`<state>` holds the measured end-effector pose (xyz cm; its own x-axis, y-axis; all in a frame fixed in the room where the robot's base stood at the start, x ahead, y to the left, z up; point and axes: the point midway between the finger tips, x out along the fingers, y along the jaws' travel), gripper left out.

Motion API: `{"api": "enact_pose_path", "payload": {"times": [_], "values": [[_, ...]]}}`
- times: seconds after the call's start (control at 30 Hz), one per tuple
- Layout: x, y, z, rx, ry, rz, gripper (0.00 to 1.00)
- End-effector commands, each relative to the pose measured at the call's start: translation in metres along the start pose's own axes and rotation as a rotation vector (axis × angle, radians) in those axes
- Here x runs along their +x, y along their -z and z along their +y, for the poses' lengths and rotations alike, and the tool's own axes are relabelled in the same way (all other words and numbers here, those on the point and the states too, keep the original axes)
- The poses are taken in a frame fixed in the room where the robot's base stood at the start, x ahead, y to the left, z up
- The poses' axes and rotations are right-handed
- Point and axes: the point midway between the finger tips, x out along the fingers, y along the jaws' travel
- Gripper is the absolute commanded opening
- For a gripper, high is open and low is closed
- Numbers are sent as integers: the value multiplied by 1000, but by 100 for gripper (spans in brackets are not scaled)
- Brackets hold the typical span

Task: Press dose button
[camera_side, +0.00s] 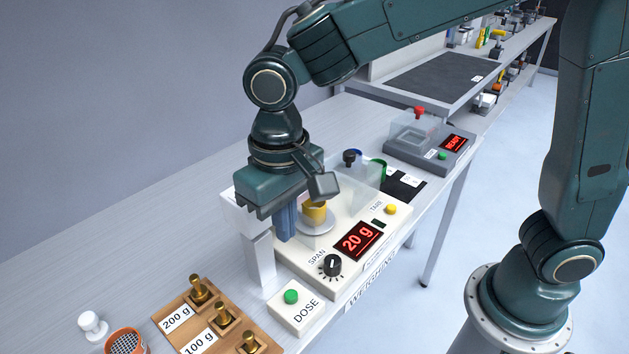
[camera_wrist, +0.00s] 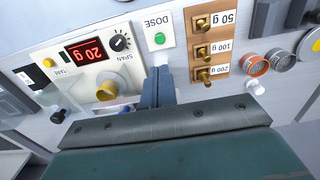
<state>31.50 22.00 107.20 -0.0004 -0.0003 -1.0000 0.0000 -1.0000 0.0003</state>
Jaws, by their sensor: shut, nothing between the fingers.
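The dose button is a round green button (camera_side: 291,296) on a white box labelled DOSE, at the front corner of the weighing unit. It also shows in the wrist view (camera_wrist: 159,39), beyond my fingertips. My gripper (camera_side: 285,234) has its blue fingers shut with nothing between them. It points down beside the white hopper post (camera_side: 260,262), above and behind the button and apart from it in the picture. The fingers show in the wrist view (camera_wrist: 158,78) too. The red display (camera_side: 358,241) reads 20 g. A yellow cup (camera_side: 315,214) sits on the scale pan, partly hidden by my gripper.
A wooden block (camera_side: 208,318) with brass weights stands left of the dose box. An orange-rimmed container (camera_side: 125,342) and a white knob-topped piece (camera_side: 92,325) are at lower left. A black SPAN knob (camera_side: 332,265) is right of the button. A grey READY unit (camera_side: 430,146) stands farther back.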

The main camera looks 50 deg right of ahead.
Motion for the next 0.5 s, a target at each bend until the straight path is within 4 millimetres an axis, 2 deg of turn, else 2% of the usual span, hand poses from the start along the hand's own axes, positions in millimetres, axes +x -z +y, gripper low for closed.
{"api": "enact_pose_path", "payload": {"times": [0.33, 0.5], "values": [[1, 0, 0, 0, 0, 0, 0], [10, 0, 1, 0, -1, -2, 0]]}}
